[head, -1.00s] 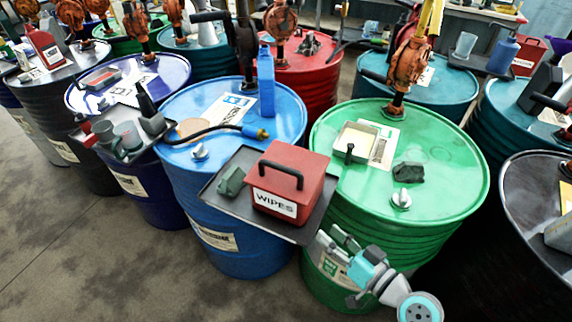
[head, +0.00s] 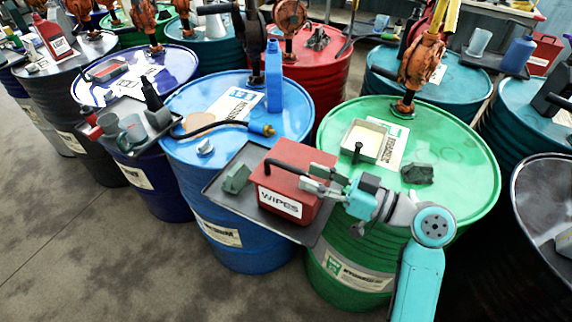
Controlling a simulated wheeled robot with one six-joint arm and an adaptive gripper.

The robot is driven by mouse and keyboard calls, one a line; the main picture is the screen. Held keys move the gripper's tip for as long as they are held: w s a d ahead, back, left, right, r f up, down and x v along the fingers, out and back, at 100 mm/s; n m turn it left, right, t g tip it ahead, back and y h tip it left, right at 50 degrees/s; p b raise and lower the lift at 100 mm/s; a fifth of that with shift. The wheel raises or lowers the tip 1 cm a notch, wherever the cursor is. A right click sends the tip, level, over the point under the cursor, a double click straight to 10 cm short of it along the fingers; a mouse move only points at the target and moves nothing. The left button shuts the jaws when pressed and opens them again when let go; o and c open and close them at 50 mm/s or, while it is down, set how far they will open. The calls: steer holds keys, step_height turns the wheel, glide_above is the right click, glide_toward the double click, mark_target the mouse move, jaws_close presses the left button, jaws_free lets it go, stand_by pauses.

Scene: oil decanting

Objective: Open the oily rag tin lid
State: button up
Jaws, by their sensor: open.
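The red tin labelled WIPES (head: 276,199) stands on a dark tray (head: 231,198) in front of the blue drum. Its lid has a black bar handle (head: 284,166) on top. The lid looks closed. My gripper (head: 309,178) reaches in from the right, at the level of the lid, with its fingers pointing left at the right end of the handle. The fingers are open. They overlap the lid and handle end in the picture, and I cannot tell whether they touch. The right part of the lid is hidden behind them.
A small green-grey block (head: 236,179) lies on the tray left of the tin. The blue drum (head: 195,95) carries a blue bottle (head: 273,78) and a black hose. The green drum (head: 459,149) behind my arm holds a shallow pan (head: 363,139) and a dark crumpled lump (head: 417,173).

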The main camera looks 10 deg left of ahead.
mark_target(299, 172)
steer(key=x, duration=0.6)
steer(key=shift+w+a, duration=0.15)
steer(key=shift+a, duration=0.25)
steer(key=shift+c, duration=0.2)
jaws_close()
